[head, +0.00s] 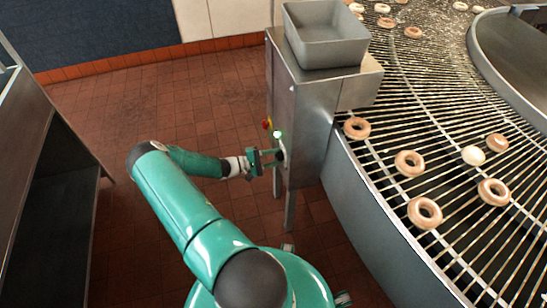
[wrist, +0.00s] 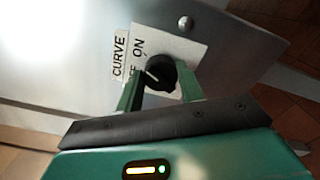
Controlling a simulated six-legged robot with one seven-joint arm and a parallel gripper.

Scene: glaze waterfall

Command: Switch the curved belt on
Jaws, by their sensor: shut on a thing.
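The curved belt (head: 385,165) is a wide band of metal bars on the right of the head view, with ring doughnuts on it. Its control box is a steel cabinet (head: 307,115) beside the belt. In the wrist view a black rotary knob (wrist: 161,70) sits on a white plate (wrist: 180,47) with the word ON and a partly hidden OFF, next to a CURVE label (wrist: 119,57). The knob bears a pale mark. My gripper (head: 273,158) is at the cabinet's left face. In the wrist view its green fingers (wrist: 158,88) are shut on the knob, one on each side.
A grey bin (head: 326,35) stands on top of the cabinet. A red button (head: 266,124) and a lit green lamp (head: 278,134) sit above my gripper. A dark metal bench (head: 40,170) stands at left. The tiled floor (head: 170,95) between is clear.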

